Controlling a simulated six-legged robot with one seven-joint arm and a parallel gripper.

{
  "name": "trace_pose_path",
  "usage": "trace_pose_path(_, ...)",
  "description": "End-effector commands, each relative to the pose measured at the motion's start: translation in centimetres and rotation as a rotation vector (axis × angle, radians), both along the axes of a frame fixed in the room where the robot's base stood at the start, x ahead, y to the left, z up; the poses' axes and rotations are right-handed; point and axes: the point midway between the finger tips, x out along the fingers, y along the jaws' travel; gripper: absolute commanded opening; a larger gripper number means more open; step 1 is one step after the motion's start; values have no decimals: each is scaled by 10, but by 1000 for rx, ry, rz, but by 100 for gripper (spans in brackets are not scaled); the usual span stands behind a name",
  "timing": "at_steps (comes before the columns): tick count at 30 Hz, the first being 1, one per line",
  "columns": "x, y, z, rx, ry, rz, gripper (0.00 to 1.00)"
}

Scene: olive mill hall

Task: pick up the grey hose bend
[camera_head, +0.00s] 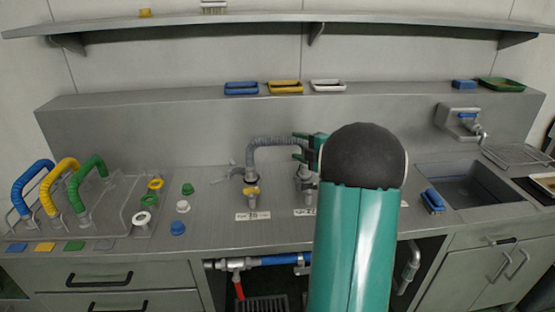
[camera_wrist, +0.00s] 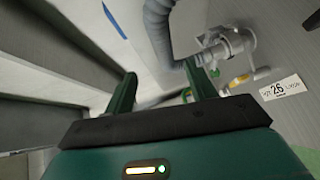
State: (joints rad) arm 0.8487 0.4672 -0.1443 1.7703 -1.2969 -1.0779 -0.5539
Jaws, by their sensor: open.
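The grey hose bend (camera_head: 272,141) is a ribbed arch standing on the counter between two pipe fittings, its left end above the fitting with a yellow part (camera_head: 250,190). Its right end meets the second fitting (camera_head: 305,185), partly hidden by my arm. My gripper (camera_head: 297,146) is open at the upper right part of the bend. In the wrist view the grey hose (camera_wrist: 158,30) runs between and beyond the two green fingers, close to the right fingertip. I cannot tell whether they touch.
Blue (camera_head: 28,185), yellow (camera_head: 58,180) and green (camera_head: 88,180) hose bends stand in a clear rack at left. Small coloured caps lie beside it. Trays (camera_head: 285,87) line the ledge behind.

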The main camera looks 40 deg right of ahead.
Motion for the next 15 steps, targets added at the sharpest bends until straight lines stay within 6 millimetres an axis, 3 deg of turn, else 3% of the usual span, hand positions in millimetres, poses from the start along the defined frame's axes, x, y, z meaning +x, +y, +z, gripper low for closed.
trace_pose_path(6,43,3,-7,0,0,1,56)
trace_pose_path(15,70,3,-15,2,0,2,56)
